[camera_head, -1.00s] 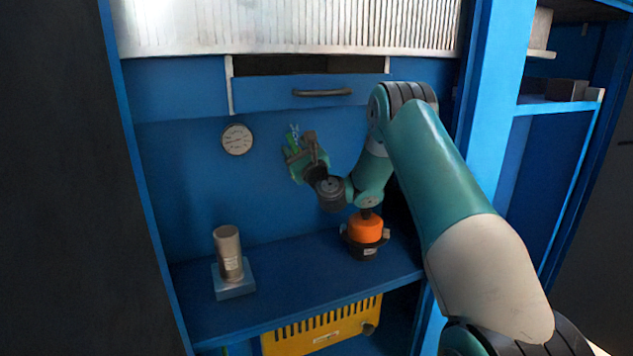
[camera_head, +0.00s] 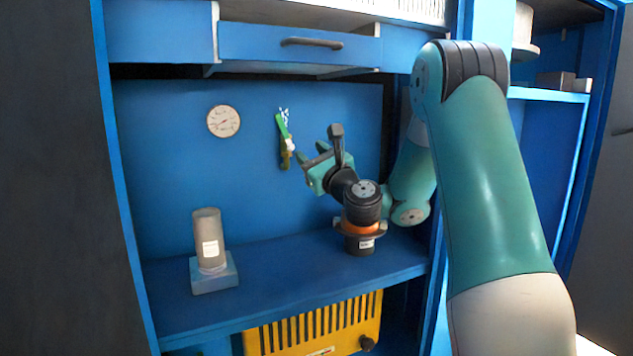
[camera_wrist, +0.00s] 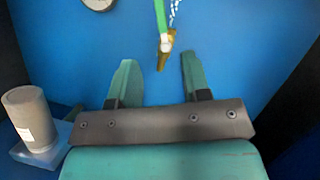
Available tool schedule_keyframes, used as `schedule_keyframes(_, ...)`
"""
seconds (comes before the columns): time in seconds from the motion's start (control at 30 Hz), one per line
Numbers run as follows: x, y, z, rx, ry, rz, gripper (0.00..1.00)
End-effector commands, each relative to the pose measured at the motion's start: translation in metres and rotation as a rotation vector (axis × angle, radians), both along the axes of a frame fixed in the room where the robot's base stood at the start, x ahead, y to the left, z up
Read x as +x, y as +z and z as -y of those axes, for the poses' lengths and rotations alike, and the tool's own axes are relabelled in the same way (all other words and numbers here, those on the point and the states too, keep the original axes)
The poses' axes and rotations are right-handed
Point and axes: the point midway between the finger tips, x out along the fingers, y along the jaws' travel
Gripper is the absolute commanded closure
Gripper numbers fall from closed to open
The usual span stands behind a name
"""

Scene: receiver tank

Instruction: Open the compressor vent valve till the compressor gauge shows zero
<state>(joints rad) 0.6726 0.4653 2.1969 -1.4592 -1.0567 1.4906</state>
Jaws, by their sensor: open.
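The vent valve (camera_head: 285,143) is on the blue back panel, with a long green lever over a brass body. The lever points up, tilted slightly left in the head view. White specks, like a spray, show beside the lever's top. The valve also shows in the wrist view (camera_wrist: 164,38), ahead of and between the finger directions. My gripper (camera_head: 311,153) is open and empty, right of the valve and apart from it; its two green fingers also show in the wrist view (camera_wrist: 158,62). The round gauge (camera_head: 223,121) is left of the valve; its reading is too small to tell.
A grey cylinder on a blue base (camera_head: 208,252) stands on the shelf at left. An orange and black object (camera_head: 360,240) stands at right, partly hidden by my wrist. A drawer with a dark handle (camera_head: 311,43) is above. A yellow slotted box (camera_head: 315,325) is below.

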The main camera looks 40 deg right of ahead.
Motion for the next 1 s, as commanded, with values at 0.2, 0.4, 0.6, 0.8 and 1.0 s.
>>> schedule_keyframes(0.2, -0.016, -0.008, -0.002, -0.001, -0.001, 0.0, 0.56)
schedule_keyframes(0.4, -0.018, -0.007, -0.003, 0.0, 0.0, 0.0, 0.56)
schedule_keyframes(0.6, -0.018, -0.006, -0.002, 0.0, 0.0, 0.0, 0.56)
schedule_keyframes(0.8, -0.018, -0.007, -0.002, 0.0, 0.0, 0.0, 0.56)
schedule_keyframes(1.0, -0.014, -0.006, -0.028, -0.087, 0.051, -0.03, 0.56)
